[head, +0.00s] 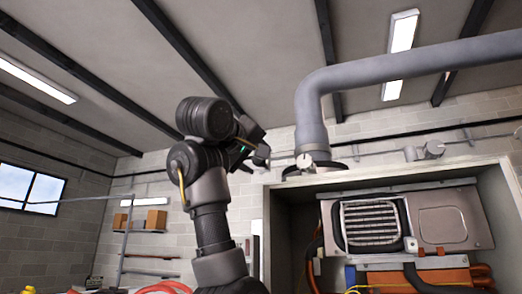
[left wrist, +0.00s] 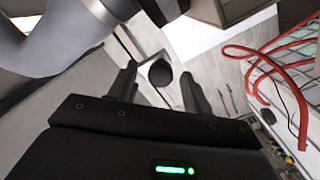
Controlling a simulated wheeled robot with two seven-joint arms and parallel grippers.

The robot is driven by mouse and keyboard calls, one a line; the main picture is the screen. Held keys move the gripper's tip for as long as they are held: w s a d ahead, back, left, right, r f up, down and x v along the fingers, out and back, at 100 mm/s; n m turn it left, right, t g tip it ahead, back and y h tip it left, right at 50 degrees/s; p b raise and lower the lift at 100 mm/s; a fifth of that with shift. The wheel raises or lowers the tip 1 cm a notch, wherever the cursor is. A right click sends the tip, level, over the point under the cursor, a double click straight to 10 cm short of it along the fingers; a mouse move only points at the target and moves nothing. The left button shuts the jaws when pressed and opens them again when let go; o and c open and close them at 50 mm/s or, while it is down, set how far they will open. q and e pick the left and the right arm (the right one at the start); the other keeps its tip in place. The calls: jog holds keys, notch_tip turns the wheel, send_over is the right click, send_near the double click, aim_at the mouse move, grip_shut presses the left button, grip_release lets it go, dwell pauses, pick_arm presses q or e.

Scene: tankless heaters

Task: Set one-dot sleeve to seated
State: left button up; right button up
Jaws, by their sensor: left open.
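I cannot make out dot marks on any part, so I cannot tell which is the one-dot sleeve. A thin pipe (head: 375,153) along the wall carries short pale grey cylinders, one of them (head: 433,150) at the right. Another (head: 305,161) is by the foot of the big grey duct. My left gripper (head: 248,158) is raised left of that duct, near the wall above the cabinet. In the left wrist view its fingers are open, and a dark round end (left wrist: 160,73) shows between them. I cannot tell whether they touch it. My right gripper is not in view.
The thick grey duct (head: 420,65) bends down onto the open heater cabinet (head: 400,179), right of my arm. The heater unit (head: 442,222) sits inside. Red hoses (left wrist: 262,55) show at the right in the left wrist view. Boxes (head: 156,219) stand on a shelf behind.

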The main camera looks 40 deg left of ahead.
pick_arm(q)
jog(key=shift+p+x, duration=0.5)
jog(key=shift+x, duration=0.55)
jog(key=shift+w+a+r, duration=0.1)
jog(key=shift+w+a, duration=0.05)
jog(key=shift+a, duration=0.15)
jog(key=shift+w+d, duration=0.1)
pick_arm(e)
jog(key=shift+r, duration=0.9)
